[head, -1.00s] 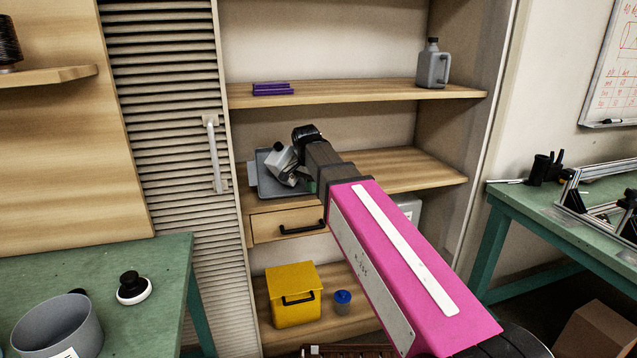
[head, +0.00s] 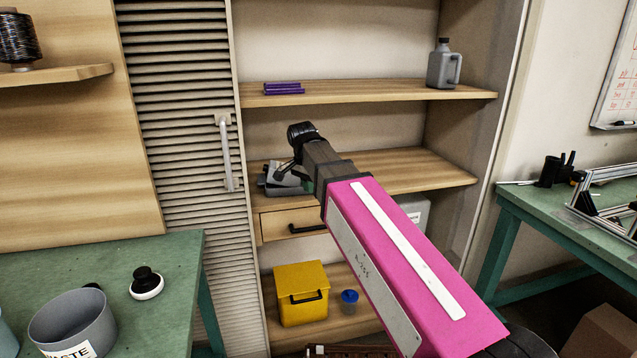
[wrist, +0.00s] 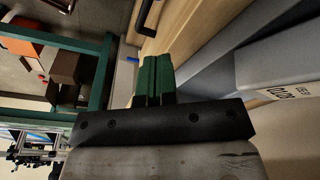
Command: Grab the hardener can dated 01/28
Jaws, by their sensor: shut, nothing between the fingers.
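My gripper (wrist: 154,78) shows its green fingers shut together with nothing between them in the wrist view. In the head view it is at the left of the middle shelf, by the grey tray (head: 270,190), its fingers mostly hidden by my arm. In the wrist view a pale grey body (wrist: 275,62) with a white printed label (wrist: 290,91) lies right of the fingers, apart from them. The label is sideways and too small to read surely. I cannot tell which can is dated 01/28.
The middle shelf (head: 420,172) is clear to the right. Below the tray is a drawer (head: 275,224) with a black handle. A grey jug (head: 440,68) and purple pieces (head: 283,88) stand on the upper shelf. A yellow box (head: 300,290) and blue-lidded jar (head: 349,300) are low down.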

